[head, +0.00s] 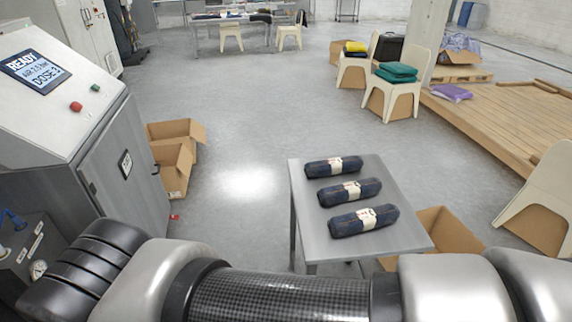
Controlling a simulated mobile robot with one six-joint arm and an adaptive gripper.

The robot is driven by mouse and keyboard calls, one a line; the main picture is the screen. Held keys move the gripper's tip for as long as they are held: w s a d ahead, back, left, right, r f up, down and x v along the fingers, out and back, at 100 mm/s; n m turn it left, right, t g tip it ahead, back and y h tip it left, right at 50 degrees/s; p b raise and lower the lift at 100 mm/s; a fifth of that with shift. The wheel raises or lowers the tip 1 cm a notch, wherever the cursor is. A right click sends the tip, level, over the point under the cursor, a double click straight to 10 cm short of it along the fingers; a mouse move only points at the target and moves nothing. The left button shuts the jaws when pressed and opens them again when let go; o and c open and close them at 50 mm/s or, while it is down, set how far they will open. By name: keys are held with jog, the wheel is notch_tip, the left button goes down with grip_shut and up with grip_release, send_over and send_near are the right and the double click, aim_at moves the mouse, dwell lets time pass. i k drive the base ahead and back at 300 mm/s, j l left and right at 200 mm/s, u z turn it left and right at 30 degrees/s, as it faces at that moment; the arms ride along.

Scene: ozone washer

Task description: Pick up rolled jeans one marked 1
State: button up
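Three dark blue rolled jeans lie in a row on a small grey metal table (305,235). Each has a pale paper band with small marks around its middle. The far roll (318,170) is near the table's back edge, the middle roll (369,188) is just in front of it, and the near roll (345,225) is closest to me. The marks on the bands are too small to read, so I cannot tell which roll is marked 1. My arm crosses the bottom of the view in front of the table; my gripper is not in view.
A grey washer cabinet (125,170) with a lit screen stands at left, with open cardboard boxes (175,165) beside it. Another box (450,232) stands right of the table. Chairs (400,92) and a wooden platform (510,120) are farther right. The floor behind the table is clear.

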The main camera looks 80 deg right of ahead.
aim_at(335, 166)
jog(key=i+l+z, duration=0.1)
jog(key=i+z, duration=0.15)
jog(key=z, duration=0.2)
jog(key=i+z, duration=0.4)
jog(key=i+j+z, duration=0.1)
jog(key=z, duration=0.35)
jog(key=i+j+z, duration=0.2)
jog(key=z, duration=0.25)
jog(key=i+l+z, duration=0.1)
jog(key=z, duration=0.35)
jog(key=i+z, duration=0.35)
jog(key=z, duration=0.15)
jog(key=i+z, duration=0.2)
jog(key=z, duration=0.25)
jog(key=i+j+z, duration=0.15)
jog(key=z, duration=0.35)
jog(key=i+j+z, duration=0.25)
jog(key=z, duration=0.2)
jog(key=i+j+z, duration=0.3)
jog(key=z, duration=0.15)
jog(key=i+j, duration=0.05)
jog(key=i, duration=0.05)
